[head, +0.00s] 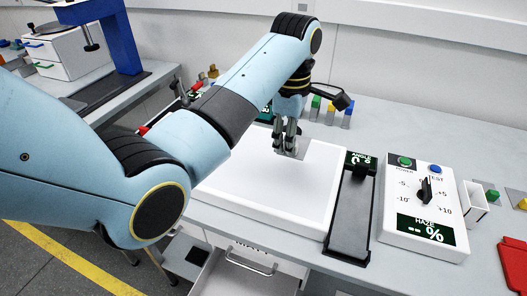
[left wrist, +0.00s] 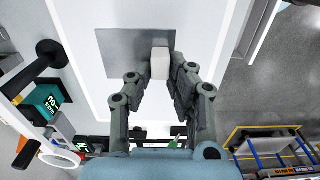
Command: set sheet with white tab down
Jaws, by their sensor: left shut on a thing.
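The sheet (left wrist: 120,55) is a grey, see-through-looking square with a white tab (left wrist: 160,62) at one edge. In the left wrist view my left gripper (left wrist: 158,73) is shut on the white tab, one finger on each side. In the head view my left gripper (head: 286,142) is above the back part of the white light panel (head: 250,190), and a small part of the sheet (head: 300,150) shows beside its fingertips. The gripper hides the tab there. I cannot tell whether the sheet touches the panel. My right gripper is in neither view.
Right of the panel are a black slide stand (head: 352,212) and a white haze meter (head: 424,208) with a dial. Coloured blocks in holders stand behind the panel. A red item (head: 513,262) lies at the right edge. An open drawer (head: 235,275) is below the bench front.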

